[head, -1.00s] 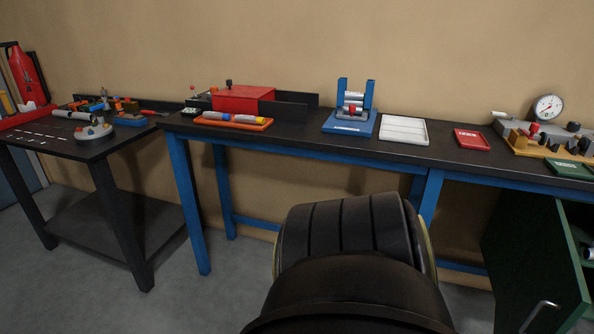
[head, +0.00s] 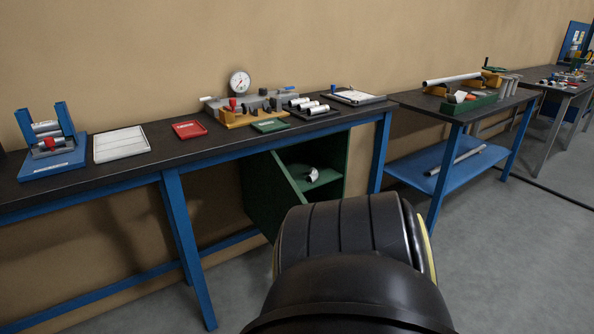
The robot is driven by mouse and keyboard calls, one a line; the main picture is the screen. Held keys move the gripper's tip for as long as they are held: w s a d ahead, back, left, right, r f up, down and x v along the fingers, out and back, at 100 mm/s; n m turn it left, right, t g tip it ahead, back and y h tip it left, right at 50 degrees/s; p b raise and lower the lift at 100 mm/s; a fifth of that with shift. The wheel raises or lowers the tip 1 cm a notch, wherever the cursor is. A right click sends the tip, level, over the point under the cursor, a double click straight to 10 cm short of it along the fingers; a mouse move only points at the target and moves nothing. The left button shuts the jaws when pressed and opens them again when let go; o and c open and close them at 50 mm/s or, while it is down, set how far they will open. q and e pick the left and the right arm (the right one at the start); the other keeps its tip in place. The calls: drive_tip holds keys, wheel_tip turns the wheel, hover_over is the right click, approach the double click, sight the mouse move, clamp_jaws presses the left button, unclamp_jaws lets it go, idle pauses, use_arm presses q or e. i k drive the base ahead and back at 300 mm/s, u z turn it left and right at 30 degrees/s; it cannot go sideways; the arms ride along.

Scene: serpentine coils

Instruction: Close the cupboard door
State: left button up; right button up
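The green cupboard (head: 335,158) stands under the long bench, right of the middle of the head view. Its front is open, and a shelf with a light metallic curved part (head: 312,175) shows inside. The dark green door (head: 266,192) stands open at the cupboard's left side, swung out toward me. My own black arm link in the foreground hides the door's lower part, and the handle is not visible. Neither of my grippers is in view.
The long dark-topped bench (head: 160,160) with blue legs carries a white tray (head: 121,144), a red tray (head: 188,129) and a dial gauge fixture (head: 240,82). A second blue-framed table (head: 400,98) stands to the right. Grey floor (head: 480,250) is clear at right.

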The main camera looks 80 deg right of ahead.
sight(287, 195)
drive_tip(key=z, duration=2.55)
drive_tip(key=i, duration=1)
